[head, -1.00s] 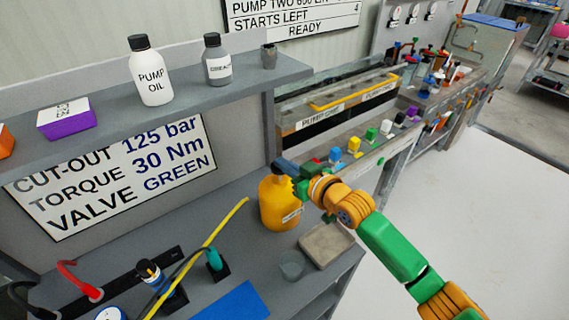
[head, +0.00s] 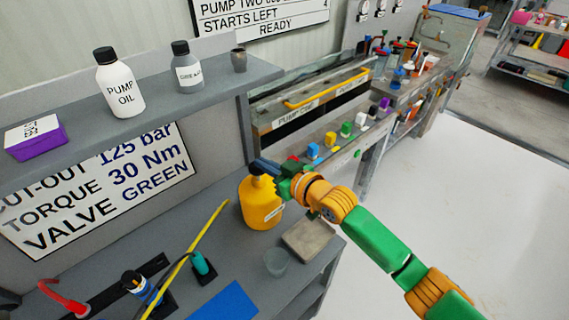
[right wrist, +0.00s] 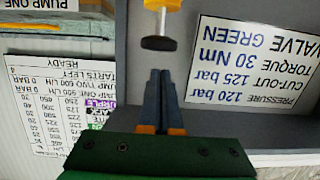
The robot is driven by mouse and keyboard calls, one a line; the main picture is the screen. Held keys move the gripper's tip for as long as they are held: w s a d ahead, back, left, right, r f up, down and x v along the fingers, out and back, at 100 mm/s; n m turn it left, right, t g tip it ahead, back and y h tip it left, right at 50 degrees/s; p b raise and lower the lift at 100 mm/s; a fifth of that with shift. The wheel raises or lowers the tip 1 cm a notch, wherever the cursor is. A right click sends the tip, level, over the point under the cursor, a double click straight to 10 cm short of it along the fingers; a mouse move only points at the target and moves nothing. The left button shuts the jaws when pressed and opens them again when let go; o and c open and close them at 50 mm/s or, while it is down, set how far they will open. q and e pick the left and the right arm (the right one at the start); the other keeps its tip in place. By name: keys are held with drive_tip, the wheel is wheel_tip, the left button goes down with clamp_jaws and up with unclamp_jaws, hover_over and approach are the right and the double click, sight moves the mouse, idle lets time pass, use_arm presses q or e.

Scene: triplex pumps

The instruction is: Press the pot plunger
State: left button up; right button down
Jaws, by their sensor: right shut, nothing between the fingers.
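The pot (head: 258,207) is a yellow-orange container with a white label, standing upright on the grey bench. In the right wrist view, upside down, its plunger (right wrist: 158,43) shows as a dark round cap on a metal stem over a bit of yellow pot. My right gripper (head: 256,165) is at the top of the pot, its dark fingers together and empty. In the right wrist view, the fingertips (right wrist: 161,73) point at the cap, with a small gap in the picture. My left gripper is not in view.
A beige tray (head: 308,240) and a small clear cup (head: 276,262) stand right in front of the pot. A yellow cable (head: 208,235) runs to its left. The shelf (head: 165,108) with bottles is behind. A blue mat (head: 225,302) lies at the front.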

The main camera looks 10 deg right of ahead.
drive_tip(key=b+v, duration=0.1)
drive_tip(key=v, duration=0.7)
drive_tip(key=shift+s, duration=0.3)
drive_tip(key=shift+d+f, duration=0.15)
